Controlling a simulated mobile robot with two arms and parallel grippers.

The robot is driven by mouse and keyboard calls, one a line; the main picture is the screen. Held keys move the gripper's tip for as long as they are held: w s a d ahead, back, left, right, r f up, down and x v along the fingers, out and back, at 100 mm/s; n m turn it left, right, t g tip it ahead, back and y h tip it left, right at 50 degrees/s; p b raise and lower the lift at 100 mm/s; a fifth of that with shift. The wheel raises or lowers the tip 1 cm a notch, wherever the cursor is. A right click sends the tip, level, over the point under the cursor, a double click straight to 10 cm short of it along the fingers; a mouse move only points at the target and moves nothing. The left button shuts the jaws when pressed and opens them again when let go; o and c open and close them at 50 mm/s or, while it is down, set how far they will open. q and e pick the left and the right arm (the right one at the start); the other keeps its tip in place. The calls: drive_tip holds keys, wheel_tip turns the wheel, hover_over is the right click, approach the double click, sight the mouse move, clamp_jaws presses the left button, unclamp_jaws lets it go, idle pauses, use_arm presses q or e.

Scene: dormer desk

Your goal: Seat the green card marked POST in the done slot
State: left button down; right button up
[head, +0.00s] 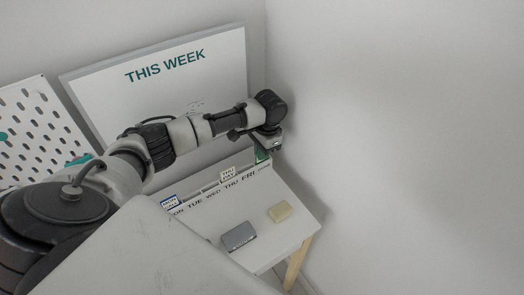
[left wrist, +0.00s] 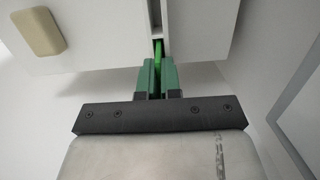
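My left gripper (head: 264,148) is at the far right end of the card rack (head: 207,192), beyond the FRI label. In the left wrist view its green fingers (left wrist: 157,80) are closed on a thin bright green card (left wrist: 158,50). The card also shows as a small green patch below the gripper in the head view (head: 261,156). Its far edge lies in line with a narrow slot (left wrist: 156,20) between white parts; how deep it sits I cannot tell. The POST marking is not readable. My right gripper is not in view.
A card with a blue top (head: 169,202) and a white card (head: 228,173) stand in the rack. A grey block (head: 238,236) and a beige block (head: 280,211) lie on the desk in front. A THIS WEEK board (head: 165,90) is behind; a wall rises at right.

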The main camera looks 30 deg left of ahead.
use_arm(q)
drive_tip(key=shift+f, duration=0.1)
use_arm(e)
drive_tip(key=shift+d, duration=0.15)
use_arm(q)
drive_tip(key=c, duration=1.3)
unclamp_jaws()
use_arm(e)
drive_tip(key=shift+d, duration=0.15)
use_arm(q)
drive_tip(key=r, duration=0.4)
drive_tip(key=w+r+b, duration=0.1)
drive_tip(key=r, duration=0.7)
drive_tip(key=shift+w+d+r, duration=0.1)
drive_tip(key=shift+w+d, duration=0.25)
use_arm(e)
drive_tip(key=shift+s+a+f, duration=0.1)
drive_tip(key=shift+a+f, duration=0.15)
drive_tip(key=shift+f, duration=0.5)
